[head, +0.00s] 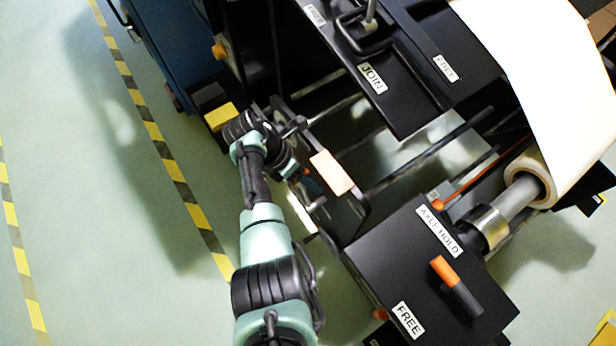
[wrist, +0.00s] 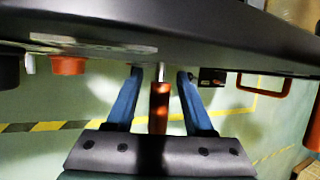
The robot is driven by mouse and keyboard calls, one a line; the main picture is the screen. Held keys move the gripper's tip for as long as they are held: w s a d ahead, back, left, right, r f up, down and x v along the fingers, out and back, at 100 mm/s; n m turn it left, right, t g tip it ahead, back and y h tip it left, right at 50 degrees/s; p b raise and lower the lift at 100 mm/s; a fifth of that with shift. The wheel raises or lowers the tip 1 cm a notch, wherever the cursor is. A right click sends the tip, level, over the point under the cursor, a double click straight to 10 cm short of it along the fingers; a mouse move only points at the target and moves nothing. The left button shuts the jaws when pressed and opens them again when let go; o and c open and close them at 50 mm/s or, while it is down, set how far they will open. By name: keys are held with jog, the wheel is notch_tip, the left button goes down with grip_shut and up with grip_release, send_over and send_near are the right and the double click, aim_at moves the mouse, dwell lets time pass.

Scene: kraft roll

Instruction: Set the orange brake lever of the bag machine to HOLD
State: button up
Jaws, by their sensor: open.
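In the head view an orange-gripped lever (head: 445,270) lies on top of a black box, between the labels AXLE HOLD (head: 438,231) and FREE (head: 408,320). My gripper (wrist: 160,73) is open in the wrist view. An orange-red cylindrical handle (wrist: 159,105) hangs on a metal pin between its two blue fingers, with a gap on each side. I cannot tell whether this handle belongs to that lever. In the head view my arm ends left of the box, by an orange block (head: 331,172); its fingertips are mostly hidden.
A black machine edge (wrist: 200,35) crosses above my fingers. An orange knob (wrist: 67,65) is left of them and an orange loop handle (wrist: 265,88) right. A white paper roll (head: 530,172) sits beyond the box. Green floor (head: 90,190) with striped tape is open at left.

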jog(key=p+v, duration=0.2)
jog(key=v, duration=1.1)
jog(key=shift+p, duration=0.4)
